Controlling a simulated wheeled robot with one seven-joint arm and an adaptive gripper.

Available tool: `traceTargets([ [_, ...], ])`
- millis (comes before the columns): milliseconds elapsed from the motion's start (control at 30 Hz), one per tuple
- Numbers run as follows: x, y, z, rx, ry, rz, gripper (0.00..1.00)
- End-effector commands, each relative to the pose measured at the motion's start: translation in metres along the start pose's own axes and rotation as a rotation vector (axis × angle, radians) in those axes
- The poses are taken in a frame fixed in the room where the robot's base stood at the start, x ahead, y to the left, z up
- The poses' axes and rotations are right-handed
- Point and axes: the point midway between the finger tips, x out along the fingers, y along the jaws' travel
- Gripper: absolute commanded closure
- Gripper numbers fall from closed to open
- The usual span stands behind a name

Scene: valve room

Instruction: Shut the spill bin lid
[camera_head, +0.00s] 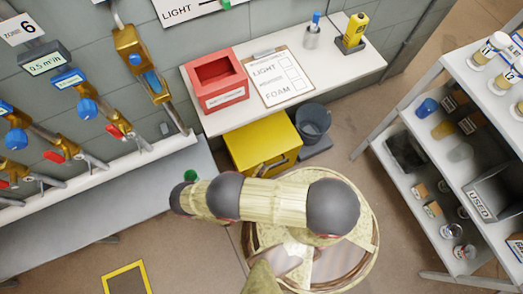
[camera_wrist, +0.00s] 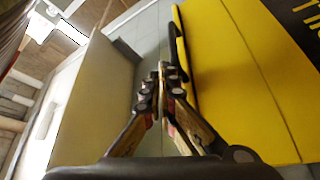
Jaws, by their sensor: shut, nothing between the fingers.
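The yellow spill bin (camera_head: 262,138) stands on the floor under the front edge of the white worktop, partly behind my arm. Its broad yellow face shows from above, with a dark handle-like line low on its front side. I cannot tell how far the lid is open. In the wrist view a large yellow panel of the bin (camera_wrist: 235,85) fills the right side, with a dark edge strip and a dark label. My gripper (camera_wrist: 162,75) is shut and empty, its fingertips close beside the panel's left edge; contact is unclear. In the head view my gripper cannot be made out.
The white worktop (camera_head: 345,68) above carries a red box (camera_head: 215,80), a clipboard (camera_head: 281,78) and a yellow device (camera_head: 354,30). A grey bucket (camera_head: 314,122) stands right of the bin. Valve pipes line the left wall; a loaded shelf rack (camera_head: 440,150) stands right.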

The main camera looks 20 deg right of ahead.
Motion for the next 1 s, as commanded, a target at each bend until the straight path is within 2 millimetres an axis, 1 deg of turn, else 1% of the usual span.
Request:
traceTargets([
  [233, -0.003, -0.008, 0.006, 0.029, -0.001, 0.017, 1.0],
  [767, -0.004, -0.009, 0.007, 0.032, -0.001, 0.018, 1.0],
  [867, -0.009, -0.009, 0.007, 0.033, 0.0, 0.018, 1.0],
  [1000, -0.028, -0.009, 0.006, 0.034, 0.003, 0.017, 1.0],
])
